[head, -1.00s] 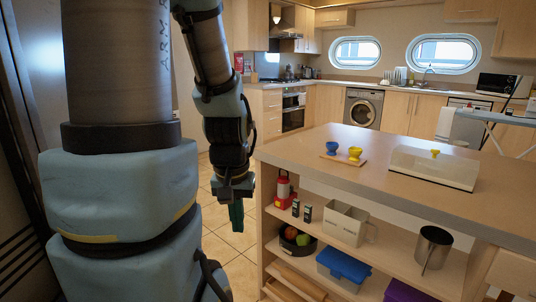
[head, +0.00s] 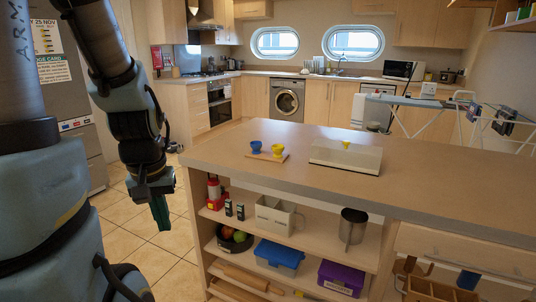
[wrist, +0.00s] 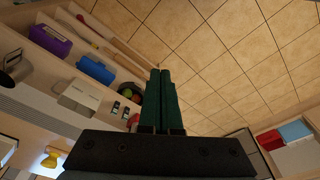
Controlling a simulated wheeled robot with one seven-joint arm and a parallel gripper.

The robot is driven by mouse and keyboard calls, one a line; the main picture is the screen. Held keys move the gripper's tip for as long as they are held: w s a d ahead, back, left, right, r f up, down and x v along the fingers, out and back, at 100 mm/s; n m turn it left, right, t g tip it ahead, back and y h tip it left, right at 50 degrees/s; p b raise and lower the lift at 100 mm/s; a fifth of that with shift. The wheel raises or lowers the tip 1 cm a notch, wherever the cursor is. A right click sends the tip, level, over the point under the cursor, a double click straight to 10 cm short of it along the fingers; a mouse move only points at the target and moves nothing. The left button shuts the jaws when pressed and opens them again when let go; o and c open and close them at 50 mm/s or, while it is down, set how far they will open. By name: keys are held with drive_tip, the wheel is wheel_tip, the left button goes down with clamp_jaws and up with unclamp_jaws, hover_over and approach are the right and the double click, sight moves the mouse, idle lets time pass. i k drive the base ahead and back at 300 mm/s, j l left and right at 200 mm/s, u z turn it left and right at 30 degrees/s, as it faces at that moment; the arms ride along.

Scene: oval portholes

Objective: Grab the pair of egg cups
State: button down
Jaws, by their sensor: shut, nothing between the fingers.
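The pair of egg cups, one blue (head: 256,147) and one yellow (head: 277,150), stands on a small wooden board (head: 266,156) on the island counter (head: 400,178) in the head view. A yellow cup shape shows at the lower left of the wrist view (wrist: 50,160). My gripper (head: 161,218) hangs pointing down, left of the island and below the countertop, apart from the cups. Its green fingers are together and empty in the wrist view (wrist: 160,75).
Tiled floor (head: 122,236) is clear around my gripper.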

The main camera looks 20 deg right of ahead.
sight(276, 155)
drive_tip(key=z, duration=0.3)
drive_tip(key=i+j+z, duration=0.55)
drive_tip(key=j+z, duration=0.15)
drive_tip(key=i+j, duration=0.15)
drive_tip(key=j, duration=0.2)
drive_tip(key=i+j, duration=0.2)
drive_tip(key=i+j+z, duration=0.1)
drive_tip(key=j, duration=0.35)
drive_tip(key=i+j, duration=0.4)
drive_tip(key=j, duration=0.3)
drive_tip(key=i+j+z, duration=0.1)
drive_tip(key=j, duration=0.25)
drive_tip(key=i, duration=0.05)
